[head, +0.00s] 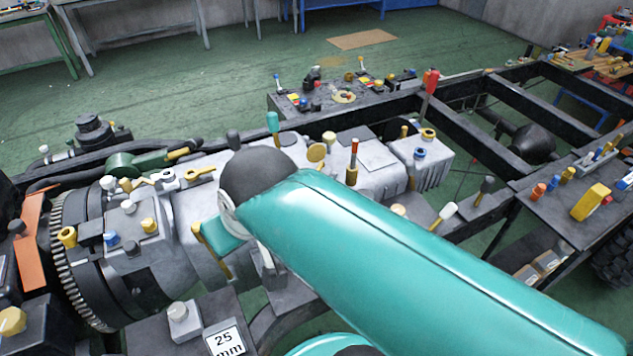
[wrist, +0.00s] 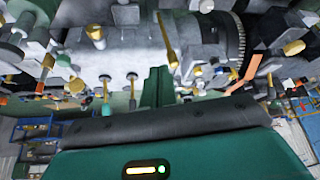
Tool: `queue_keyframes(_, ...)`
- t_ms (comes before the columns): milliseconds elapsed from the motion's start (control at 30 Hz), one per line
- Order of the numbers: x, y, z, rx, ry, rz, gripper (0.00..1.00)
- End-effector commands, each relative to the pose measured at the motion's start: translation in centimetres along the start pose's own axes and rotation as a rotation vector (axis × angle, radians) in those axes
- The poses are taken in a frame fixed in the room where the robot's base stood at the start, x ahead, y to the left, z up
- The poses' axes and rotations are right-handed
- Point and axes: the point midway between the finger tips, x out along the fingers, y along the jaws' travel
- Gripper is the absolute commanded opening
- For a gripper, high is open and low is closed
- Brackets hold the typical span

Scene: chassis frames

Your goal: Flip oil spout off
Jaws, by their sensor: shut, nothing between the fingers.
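My gripper (wrist: 157,72) shows in the wrist view as two green fingers, shut together with nothing between them. A yellow rod-like lever (wrist: 168,45) stands just beyond the fingertips; I cannot tell whether they touch. In the head view, a yellow lever (head: 213,252) lies beside the teal end of my arm, which hides part of the engine; the fingertips cannot be made out there. A green can-like part with a yellow-tipped spout (head: 140,163) lies at the left of the engine. I cannot tell for sure which part is the oil spout.
The grey engine (head: 185,225) carries several knobs and levers close together. A toothed flywheel (head: 75,270) is at the left. Black chassis rails (head: 480,140) run to the right, with a tool shelf (head: 590,220) beside them. The green floor (head: 200,90) behind is mostly clear.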

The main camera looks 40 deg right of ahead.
Motion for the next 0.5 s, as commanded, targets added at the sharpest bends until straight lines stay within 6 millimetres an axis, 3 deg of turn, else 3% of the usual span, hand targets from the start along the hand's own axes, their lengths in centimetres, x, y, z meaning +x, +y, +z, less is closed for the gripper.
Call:
queue_keyframes(267,0.9,3.1,-2.4,0.079,-0.029,0.053,0.00)
queue_keyframes(500,2.4,8.2,-5.2,0.187,-0.065,0.115,0.00)
